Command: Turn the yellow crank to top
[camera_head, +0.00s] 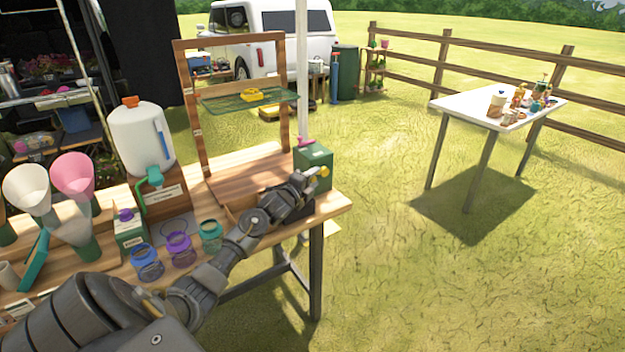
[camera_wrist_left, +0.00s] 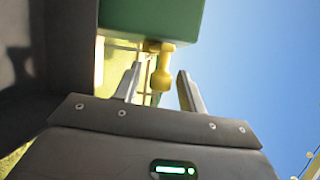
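The yellow crank (camera_head: 323,171) sticks out from the side of a green box (camera_head: 312,157) at the right end of the wooden bench. In the left wrist view, the crank's yellow knob (camera_wrist_left: 162,76) hangs below the green box (camera_wrist_left: 150,18), between the fingers of my left gripper (camera_wrist_left: 159,84). The fingers are apart, with a gap visible on both sides of the knob. In the head view, my left gripper (camera_head: 308,182) is right beside the box and partly hides its lower front. My right gripper is in neither view.
A wooden frame (camera_head: 188,112) with a green mesh tray stands behind the box. A white jug (camera_head: 137,138) and several small jars (camera_head: 180,252) stand to the left on the bench (camera_head: 335,203). Open grass lies to the right, with a white table (camera_head: 464,104) farther off.

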